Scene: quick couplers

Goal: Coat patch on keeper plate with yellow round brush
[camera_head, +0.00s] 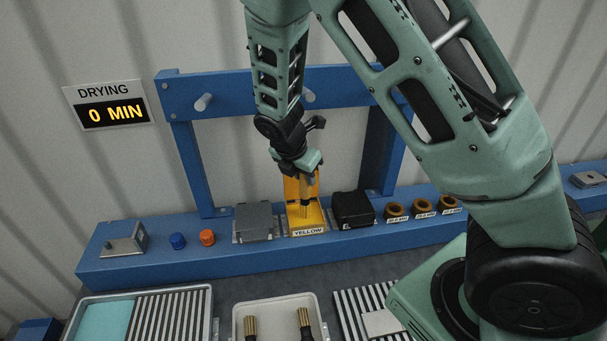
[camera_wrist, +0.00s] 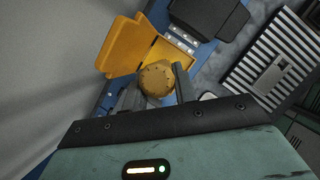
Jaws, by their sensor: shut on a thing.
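My gripper (camera_head: 302,172) is shut on a round tan-yellow brush (camera_head: 304,204), which points downward. The brush's lower end is at the open yellow pot (camera_head: 313,220) labelled YELLOW; whether it touches the paint inside is hidden. In the wrist view, the brush's round end (camera_wrist: 157,78) sits between the two dark fingers, and the pot (camera_wrist: 168,52) with its raised lid is just beyond. A pale plate (camera_head: 380,323) lies on a striped rack at the front; it also shows in the wrist view (camera_wrist: 271,75). I cannot tell whether it is the keeper plate.
A grey closed box (camera_head: 254,221) and a black closed box (camera_head: 353,209) flank the pot. Brown rings (camera_head: 423,207) stand to the right. A white tray (camera_head: 275,303) in front holds two brushes. A blue frame (camera_head: 190,165) rises behind. A sign (camera_head: 108,104) reads "DRYING 0 MIN".

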